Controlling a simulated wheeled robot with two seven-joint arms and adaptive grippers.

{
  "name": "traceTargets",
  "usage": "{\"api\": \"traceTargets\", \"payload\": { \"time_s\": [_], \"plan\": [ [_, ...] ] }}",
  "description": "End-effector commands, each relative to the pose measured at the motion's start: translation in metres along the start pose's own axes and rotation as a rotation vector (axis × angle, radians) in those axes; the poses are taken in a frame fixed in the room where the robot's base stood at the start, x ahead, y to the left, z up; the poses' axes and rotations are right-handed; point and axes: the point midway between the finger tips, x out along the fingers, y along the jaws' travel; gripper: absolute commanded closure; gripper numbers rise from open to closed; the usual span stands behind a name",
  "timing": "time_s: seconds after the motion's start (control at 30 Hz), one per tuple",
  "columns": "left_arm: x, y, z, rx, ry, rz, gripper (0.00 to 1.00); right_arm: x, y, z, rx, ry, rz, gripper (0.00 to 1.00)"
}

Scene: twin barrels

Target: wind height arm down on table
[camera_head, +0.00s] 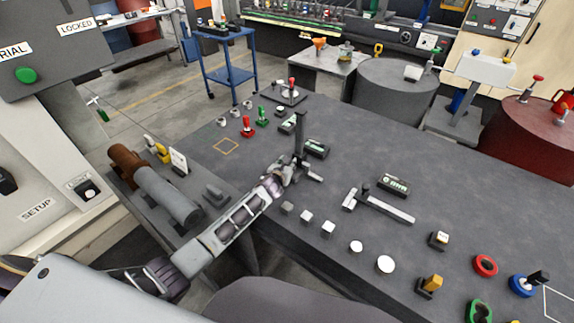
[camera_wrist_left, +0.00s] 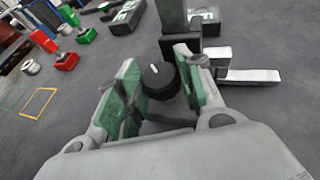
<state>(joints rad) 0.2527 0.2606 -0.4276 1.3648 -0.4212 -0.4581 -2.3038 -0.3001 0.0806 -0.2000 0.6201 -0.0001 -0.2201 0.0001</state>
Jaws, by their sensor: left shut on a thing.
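A height gauge stands on the dark table (camera_head: 345,150), its upright black column (camera_head: 301,128) rising just behind my left gripper (camera_head: 284,171). In the wrist view the column (camera_wrist_left: 172,17) is at top centre. A black round knob (camera_wrist_left: 157,76) with a white mark sits between the green-padded fingers of my left gripper (camera_wrist_left: 160,72), which is shut on it. The gauge's pale height arm (camera_wrist_left: 252,77) sticks out to the right of the column, low over the table; its contact with the surface cannot be told. It also shows in the head view (camera_head: 314,177).
Green-faced display boxes (camera_head: 316,148) lie close behind the gauge. A metal square (camera_head: 385,206) and another display box (camera_head: 394,185) lie to the right. White discs (camera_head: 385,264) and small blocks line the front edge. A grey cylinder (camera_head: 178,198) is at left.

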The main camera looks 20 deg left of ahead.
Motion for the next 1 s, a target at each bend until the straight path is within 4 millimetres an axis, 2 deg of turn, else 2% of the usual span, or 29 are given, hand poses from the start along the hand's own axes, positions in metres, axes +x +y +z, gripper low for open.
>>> {"api": "traceTargets", "payload": {
  "time_s": [1.0],
  "plan": [
    [0.0014, -0.0055, 0.0004, -0.150, -0.001, 0.360, 0.87, 0.0089, -0.0009, 0.0005, 0.000, 0.000, -0.001, 1.00]
  ]
}}
